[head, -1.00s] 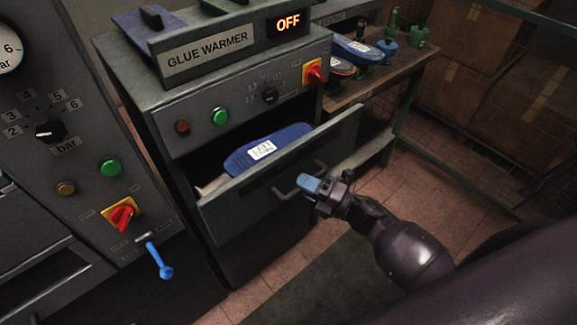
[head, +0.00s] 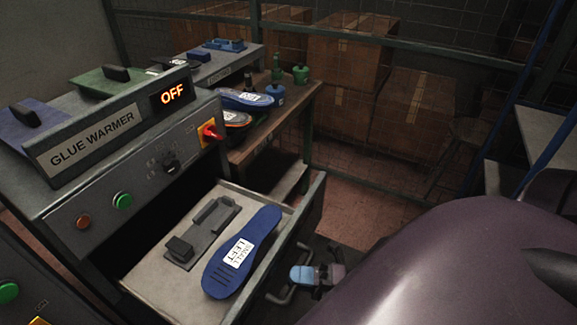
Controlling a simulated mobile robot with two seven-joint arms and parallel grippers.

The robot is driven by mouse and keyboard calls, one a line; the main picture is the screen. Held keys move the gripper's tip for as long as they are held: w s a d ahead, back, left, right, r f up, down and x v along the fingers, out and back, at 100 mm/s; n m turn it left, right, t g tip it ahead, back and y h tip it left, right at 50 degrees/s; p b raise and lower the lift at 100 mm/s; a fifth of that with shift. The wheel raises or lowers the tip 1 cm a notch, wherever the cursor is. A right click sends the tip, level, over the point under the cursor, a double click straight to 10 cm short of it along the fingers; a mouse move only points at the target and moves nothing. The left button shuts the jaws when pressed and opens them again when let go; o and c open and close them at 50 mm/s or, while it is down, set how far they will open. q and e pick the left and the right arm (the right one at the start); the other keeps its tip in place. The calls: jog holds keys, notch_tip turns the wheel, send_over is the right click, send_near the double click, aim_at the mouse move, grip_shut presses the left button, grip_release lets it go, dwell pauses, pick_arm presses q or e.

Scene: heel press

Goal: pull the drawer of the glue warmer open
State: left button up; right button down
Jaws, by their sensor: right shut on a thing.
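The glue warmer (head: 60,205) stands at the left with its display reading OFF. Its drawer (head: 302,222) is pulled well out, and the inside shows. In the drawer lie a blue insole (head: 262,228) with a white label that reads LEFT and a grey metal fixture (head: 203,232). The drawer handle (head: 283,291) is on the front panel's outer side, low in the picture. My right gripper (head: 303,275) is at the handle, shut on it; my own arm covers much of the area to the right. My left gripper is not in view.
Behind the warmer, a wooden bench (head: 300,104) holds a blue shoe piece (head: 243,98), an orange-edged one (head: 236,118) and green and blue bottles. Cardboard boxes (head: 345,65) stand behind a mesh fence. A green control button (head: 8,292) shows at lower left.

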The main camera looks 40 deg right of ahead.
jog(key=shift+s, duration=0.1)
jog(key=c, duration=1.2)
grip_release()
jog(key=shift+o, duration=0.5)
jog(key=shift+d, duration=0.1)
jog(key=b+v, duration=0.2)
jog(key=v, duration=0.8)
jog(key=shift+s+d, duration=0.25)
jog(key=shift+s, duration=0.05)
